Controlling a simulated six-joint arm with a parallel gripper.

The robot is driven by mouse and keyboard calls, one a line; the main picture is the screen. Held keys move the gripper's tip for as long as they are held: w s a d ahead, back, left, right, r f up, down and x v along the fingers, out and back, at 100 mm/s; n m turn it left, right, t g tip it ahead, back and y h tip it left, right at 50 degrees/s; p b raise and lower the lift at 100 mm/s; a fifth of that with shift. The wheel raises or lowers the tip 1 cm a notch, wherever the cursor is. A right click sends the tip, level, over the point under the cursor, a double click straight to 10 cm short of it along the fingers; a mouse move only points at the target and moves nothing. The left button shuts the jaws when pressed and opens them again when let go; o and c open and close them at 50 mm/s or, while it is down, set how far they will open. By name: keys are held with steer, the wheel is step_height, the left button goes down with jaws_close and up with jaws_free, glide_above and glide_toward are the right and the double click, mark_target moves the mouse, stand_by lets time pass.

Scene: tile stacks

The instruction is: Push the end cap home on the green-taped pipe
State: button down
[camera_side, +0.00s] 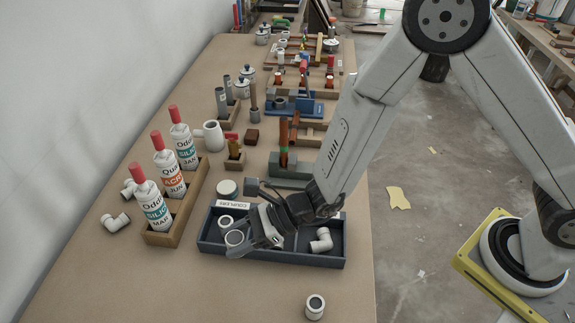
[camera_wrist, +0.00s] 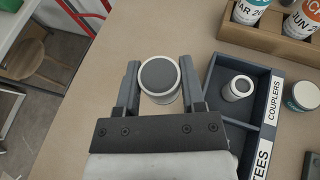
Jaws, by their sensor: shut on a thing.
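My gripper (camera_side: 246,240) is low over the left front of the fittings tray in the side view. In the wrist view my gripper (camera_wrist: 159,84) is shut on a round white fitting (camera_wrist: 160,98) with a grey face inside a white rim. I cannot tell for sure whether it is the end cap.
A wooden rack (camera_side: 163,239) with red-capped bottles stands left. A loose white fitting (camera_side: 315,306) sits near the front edge. Other tools and stands fill the back; the table's front left is clear.

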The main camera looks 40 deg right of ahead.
steer(key=w+d+r+m+t, duration=0.2)
steer(key=w+d+r, duration=0.6)
steer(key=w+d, duration=0.35)
step_height(320, 180, up, 6)
steer(key=r+m+t+h, duration=0.1)
steer(key=m+t+h, duration=0.1)
glide_above(285, 119)
steer(key=shift+w+f, duration=0.1)
steer(key=shift+f, duration=0.15)
steer(key=shift+f, duration=0.25)
steer(key=shift+f, duration=2.6)
steer(key=shift+f+h, duration=0.3)
steer(key=shift+f, duration=1.65)
steer(key=shift+c, duration=0.5)
jaws_free()
